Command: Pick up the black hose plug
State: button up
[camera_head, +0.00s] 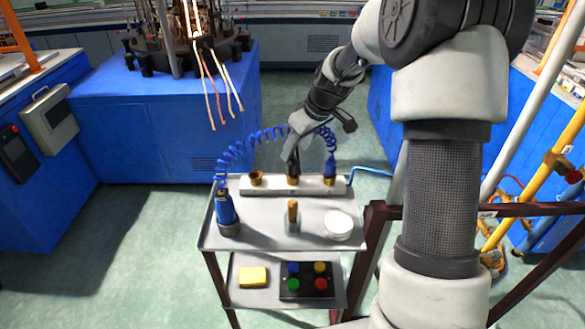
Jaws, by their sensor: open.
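My gripper (295,138) reaches down over the cart from behind and is open. Directly below it, a dark upright shape that looks like the black hose plug (292,169) stands at the middle brass fitting of the pale manifold bar (270,188). The fingertips overlap the plug's upper part in this view, and I cannot tell whether they touch it. A blue hose plug (330,168) stands in the right fitting. The left brass fitting (256,178) is bare.
A blue coiled hose (262,137) arches close behind my gripper. A blue tool (227,212), a brass-topped jar (293,217) and a white round dish (338,225) stand on the cart tray (262,238). The lower shelf holds a yellow block (253,277) and a button box (307,281).

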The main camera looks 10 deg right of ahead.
aim_at(293, 157)
jog(key=shift+p+x, duration=0.4)
jog(key=shift+x, duration=2.3)
jog(key=shift+d, duration=0.1)
jog(key=c, duration=1.2)
